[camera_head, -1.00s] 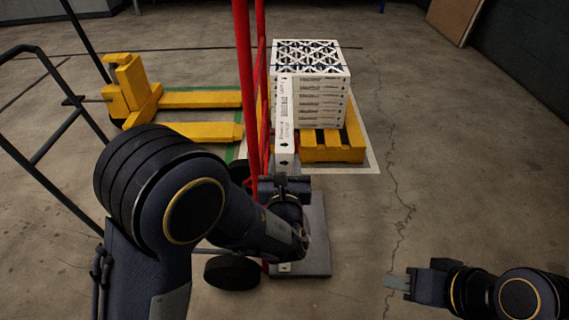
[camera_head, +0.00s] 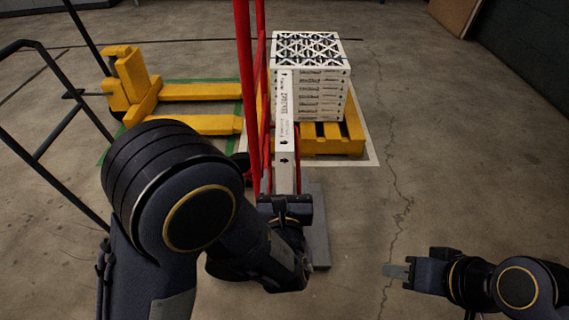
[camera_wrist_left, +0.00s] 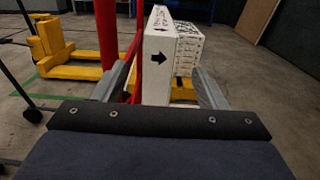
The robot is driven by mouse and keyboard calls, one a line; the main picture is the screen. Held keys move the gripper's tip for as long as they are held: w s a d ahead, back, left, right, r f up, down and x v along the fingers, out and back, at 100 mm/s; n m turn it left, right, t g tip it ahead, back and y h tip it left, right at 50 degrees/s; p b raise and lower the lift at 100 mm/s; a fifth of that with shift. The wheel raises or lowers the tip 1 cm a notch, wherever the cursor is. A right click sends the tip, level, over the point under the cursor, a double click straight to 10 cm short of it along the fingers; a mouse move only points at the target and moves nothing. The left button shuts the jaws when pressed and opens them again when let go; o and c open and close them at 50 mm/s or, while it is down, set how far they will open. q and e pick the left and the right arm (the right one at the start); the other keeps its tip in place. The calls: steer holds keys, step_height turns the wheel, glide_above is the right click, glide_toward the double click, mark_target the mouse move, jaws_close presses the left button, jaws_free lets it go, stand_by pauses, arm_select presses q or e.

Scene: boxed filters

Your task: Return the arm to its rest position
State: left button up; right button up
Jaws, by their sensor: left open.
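My left arm comes in from the left in the head view, bent, with its gripper (camera_head: 284,200) just on the near side of an upright white filter box (camera_head: 285,118). In the left wrist view the fingers of that gripper (camera_wrist_left: 160,88) are spread apart. The same box (camera_wrist_left: 158,60) shows between and beyond them, its narrow side with a black arrow facing me. The gripper looks empty; any contact with the box cannot be told. My right gripper (camera_head: 396,271) is low at the right over bare floor, seen side-on, with its opening unclear.
The box stands at a red hand truck (camera_head: 245,85) with a grey base plate (camera_head: 318,235). Behind are stacked white filters (camera_head: 318,90) on a yellow pallet (camera_head: 352,140). A yellow pallet jack (camera_head: 130,80) and dark railing (camera_head: 48,140) are at left. Floor at right is clear.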

arm_select(q)
steer(key=s+a+n+g+y, duration=0.3)
steer(key=a+n+g+y, duration=0.2)
steer(key=a+n, duration=0.5)
steer(key=s+a+n+g+y, duration=0.35)
steer(key=a+n+g, duration=0.2)
steer(key=a, duration=0.75)
steer(key=s+a+f+n+g+h, duration=0.2)
steer(key=s+n+g+h, duration=0.1)
steer(key=s+n, duration=0.4)
steer(key=s+a+f+n+g+h, duration=0.1)
steer(key=s+f+n+g+h, duration=0.2)
steer(key=s+n, duration=0.4)
steer(key=s+d+r+n+t+h+p, duration=0.2)
steer(key=d+r+n+t+h, duration=0.3)
steer(key=r+n, duration=0.35)
step_height(320, 180, up, 35)
steer(key=h+p, duration=0.1)
steer(key=p, duration=3.3)
steer(key=shift+w+d+g+p, duration=0.2)
steer(key=shift+w+g+p, duration=0.05)
steer(key=shift+g+p, duration=0.2)
